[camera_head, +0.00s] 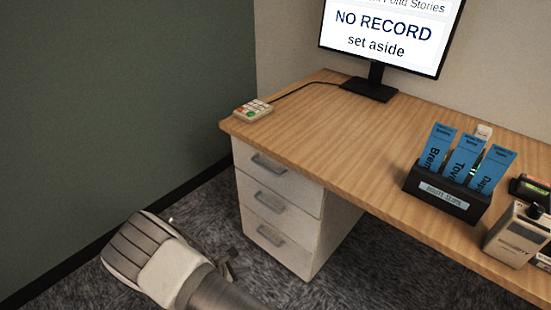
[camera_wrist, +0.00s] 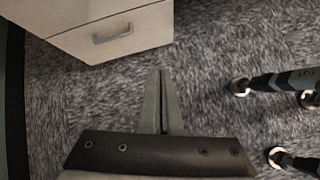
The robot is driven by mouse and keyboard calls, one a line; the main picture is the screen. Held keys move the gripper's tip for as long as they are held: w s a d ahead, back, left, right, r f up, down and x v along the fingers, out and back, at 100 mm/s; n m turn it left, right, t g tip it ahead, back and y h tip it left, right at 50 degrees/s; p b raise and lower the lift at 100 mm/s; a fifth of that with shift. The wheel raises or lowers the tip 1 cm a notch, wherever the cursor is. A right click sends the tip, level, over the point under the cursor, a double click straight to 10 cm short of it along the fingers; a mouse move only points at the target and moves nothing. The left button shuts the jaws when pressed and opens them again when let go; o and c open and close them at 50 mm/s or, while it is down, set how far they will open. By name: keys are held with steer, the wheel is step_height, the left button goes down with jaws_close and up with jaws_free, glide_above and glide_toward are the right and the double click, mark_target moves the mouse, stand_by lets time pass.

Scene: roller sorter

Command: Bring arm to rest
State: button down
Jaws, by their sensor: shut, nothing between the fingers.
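My arm comes up from the lower edge of the head view, low over the carpet and in front of the desk drawers. In the wrist view, my gripper (camera_wrist: 165,72) is shut with its two fingers together and nothing between them. In the head view the fingers are mostly hidden behind the wrist.
A wooden desk (camera_head: 330,125) stands above the drawers. A green wall (camera_head: 120,90) is at left.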

steer(key=w+d+r+m+g+y, duration=0.1)
steer(key=d+r+m, duration=0.3)
steer(key=r, duration=0.7)
steer(key=d+r+m+g+y, duration=0.1)
steer(key=d+r+m, duration=0.35)
steer(key=r, duration=0.65)
steer(key=w+d+r+m+g+y, duration=0.1)
steer(key=d+r+m, duration=0.35)
steer(key=r, duration=0.55)
steer(key=s+d+r+m+t+y, duration=0.2)
steer(key=s+d+r+m, duration=0.3)
steer(key=s+r, duration=0.4)
steer(key=s+d+r+m+t+y, duration=0.1)
steer(key=s+d+r+m, duration=0.6)
steer(key=s, duration=0.4)
step_height(320, 180, up, 21)
steer(key=a+n+p, duration=0.1)
steer(key=p, duration=1.9)
steer(key=shift+w+f, duration=0.2)
